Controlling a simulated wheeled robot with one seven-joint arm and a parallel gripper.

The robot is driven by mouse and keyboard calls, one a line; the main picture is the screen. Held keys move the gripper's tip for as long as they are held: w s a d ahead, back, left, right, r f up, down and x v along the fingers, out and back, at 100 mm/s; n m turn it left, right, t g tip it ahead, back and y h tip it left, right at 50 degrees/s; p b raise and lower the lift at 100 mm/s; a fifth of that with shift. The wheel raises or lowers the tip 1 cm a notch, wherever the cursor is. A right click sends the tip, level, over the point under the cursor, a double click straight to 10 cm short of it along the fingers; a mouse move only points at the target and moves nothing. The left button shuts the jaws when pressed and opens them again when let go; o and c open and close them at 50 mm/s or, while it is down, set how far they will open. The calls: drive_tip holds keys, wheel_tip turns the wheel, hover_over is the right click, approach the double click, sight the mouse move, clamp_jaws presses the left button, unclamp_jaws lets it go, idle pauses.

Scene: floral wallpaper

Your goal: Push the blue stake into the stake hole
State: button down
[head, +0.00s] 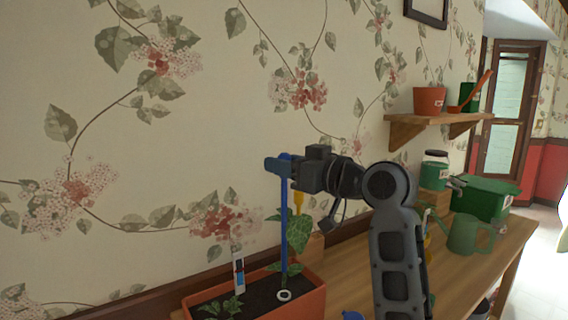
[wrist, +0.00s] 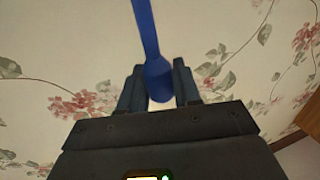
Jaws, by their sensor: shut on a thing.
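The blue stake (head: 284,225) stands upright above the terracotta planter (head: 310,304). My gripper (head: 281,164) is shut on the stake near its upper end. In the wrist view the stake (wrist: 147,32) runs between the two fingers of my gripper (wrist: 159,84). The stake hole, a pale ring (head: 284,296) in the dark soil, lies directly below the stake. The stake's lower end meets or nearly meets the ring; I cannot tell whether it is inside.
Leafy plants (head: 220,307) and a label stick (head: 238,270) stand in the planter. A yellow-handled tool (head: 298,200) is behind the stake. A green watering can (head: 466,234) and green box (head: 485,198) stand on the wooden table (head: 505,255). A shelf (head: 440,119) holds pots.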

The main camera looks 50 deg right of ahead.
drive_tip(key=b, duration=0.4)
hover_over(284, 217)
drive_tip(key=shift+w+d+f, duration=0.1)
drive_tip(key=shift+d+f, duration=0.05)
drive_tip(key=shift+f, duration=1.2)
drive_tip(key=shift+w+d+f, duration=0.1)
drive_tip(key=shift+f, duration=1.25)
drive_tip(key=shift+f+b, duration=1.8)
drive_tip(key=shift+f, duration=0.8)
drive_tip(key=c, duration=0.7)
unclamp_jaws()
drive_tip(key=s, duration=0.8)
drive_tip(key=shift+b, duration=0.35)
drive_tip(key=shift+w+r, duration=0.1)
